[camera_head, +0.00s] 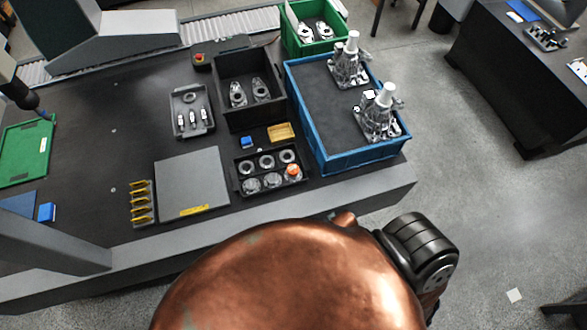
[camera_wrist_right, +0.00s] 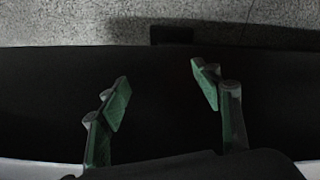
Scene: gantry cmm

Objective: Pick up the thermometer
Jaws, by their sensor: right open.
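I cannot make out for certain which thing is the thermometer. In the head view, a small grey tray (camera_head: 206,101) on the dark table holds several slim upright probe-like parts and a ring. A small blue block (camera_head: 247,142) and a yellow block (camera_head: 281,132) lie near it; neither is clearly a thermometer. In the right wrist view my right gripper (camera_wrist_right: 160,74) is open, its green-padded fingers apart with nothing between them. It faces a dark surface and a strip of speckled grey floor. My left gripper is in neither view.
A blue crate (camera_head: 341,161) with metal assemblies stands at the table's right edge. A black bin (camera_head: 249,122), green bin (camera_head: 288,44), grey plate (camera_head: 190,178) and black tray of round parts (camera_head: 238,176) surround the small tray. Bare table (camera_head: 100,130) lies left.

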